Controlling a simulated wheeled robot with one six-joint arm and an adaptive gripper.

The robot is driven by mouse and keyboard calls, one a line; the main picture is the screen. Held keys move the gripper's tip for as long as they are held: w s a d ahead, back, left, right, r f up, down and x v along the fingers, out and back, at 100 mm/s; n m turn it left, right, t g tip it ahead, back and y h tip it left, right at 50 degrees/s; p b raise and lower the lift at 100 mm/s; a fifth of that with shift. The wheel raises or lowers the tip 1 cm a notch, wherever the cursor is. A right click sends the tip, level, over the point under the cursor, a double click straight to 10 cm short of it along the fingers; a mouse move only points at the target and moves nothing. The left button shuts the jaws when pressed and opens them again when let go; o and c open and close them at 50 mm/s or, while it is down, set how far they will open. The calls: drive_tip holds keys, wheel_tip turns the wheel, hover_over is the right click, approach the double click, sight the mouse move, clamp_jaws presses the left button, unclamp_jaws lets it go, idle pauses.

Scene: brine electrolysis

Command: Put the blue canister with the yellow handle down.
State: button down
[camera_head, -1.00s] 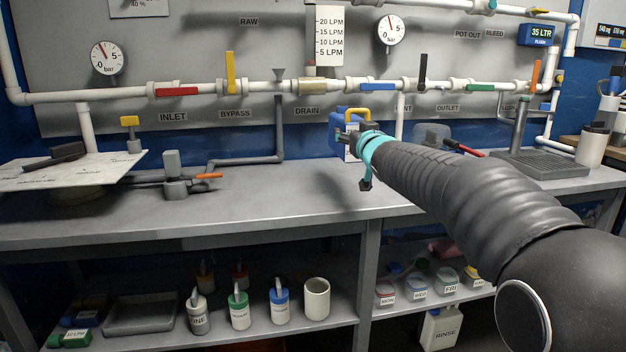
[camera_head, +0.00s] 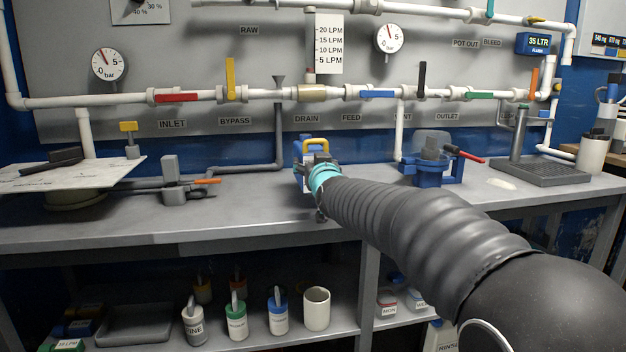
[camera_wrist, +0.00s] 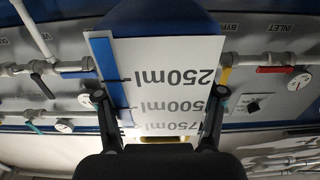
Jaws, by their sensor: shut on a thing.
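The blue canister (camera_head: 300,176) with the yellow handle (camera_head: 316,145) is upright, low over the middle of the grey bench in the head view. My arm covers much of it, and I cannot tell whether its base touches the bench top. My gripper (camera_head: 322,162) is shut on the canister from the near side. In the wrist view, which is upside down, the canister's white scale panel (camera_wrist: 165,85) with ml marks fills the middle. The gripper's two fingers (camera_wrist: 160,108) lie on either side of it, near the yellow handle (camera_wrist: 165,139).
A blue vise (camera_head: 430,172) with a red handle stands right of the canister. A grey clamp tool (camera_head: 178,190) and a white board (camera_head: 70,174) are to the left. Pipes with valves (camera_head: 230,80) run behind. The bench (camera_head: 240,205) between clamp and canister is clear.

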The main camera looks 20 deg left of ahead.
drive_tip(key=shift+f, duration=1.9)
drive_tip(key=shift+c, duration=0.7)
unclamp_jaws()
drive_tip(key=shift+f, duration=0.25)
drive_tip(key=shift+s+r, duration=0.1)
drive_tip(key=b+v, duration=0.2)
drive_tip(key=v, duration=0.9)
drive_tip(key=shift+s, duration=0.4)
drive_tip(key=shift+d, duration=0.25)
